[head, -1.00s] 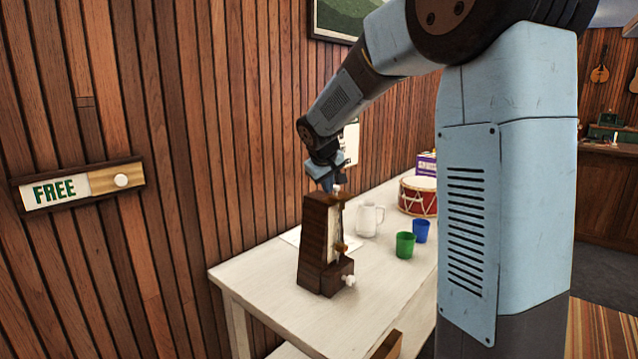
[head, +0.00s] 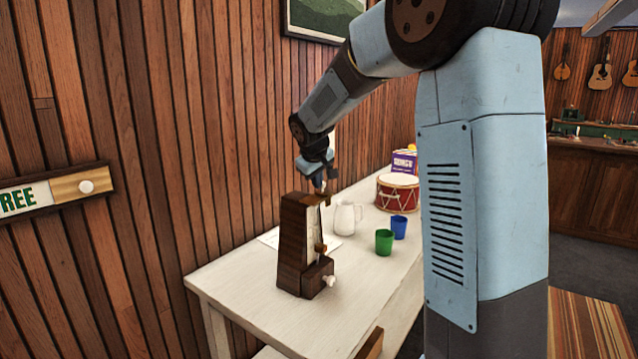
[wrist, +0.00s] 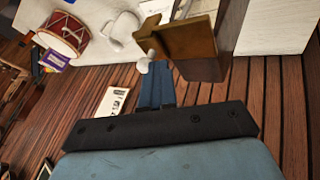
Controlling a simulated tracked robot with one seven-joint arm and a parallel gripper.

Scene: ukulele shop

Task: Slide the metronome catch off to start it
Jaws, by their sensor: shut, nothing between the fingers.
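The dark wooden metronome (head: 296,245) stands upright on the white table, with a pale front, a brass weight (head: 321,247) low on that front and a white knob at its lower side. A brass-coloured catch (head: 325,199) sits at its top front edge. It shows large in the wrist view (wrist: 187,38), with a pale knob (wrist: 147,48) at its end. My gripper (head: 319,186) is shut and empty just above and behind the metronome top. In the wrist view its blue fingertips (wrist: 157,72) are close to the pale knob; I cannot tell if they touch.
On the white table (head: 250,300), a white pitcher (head: 345,218), a green cup (head: 384,242), a blue cup (head: 399,227), a red drum (head: 397,193) and a purple box (head: 404,162) stand beyond the metronome. The wooden wall (head: 150,200) runs close along the left.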

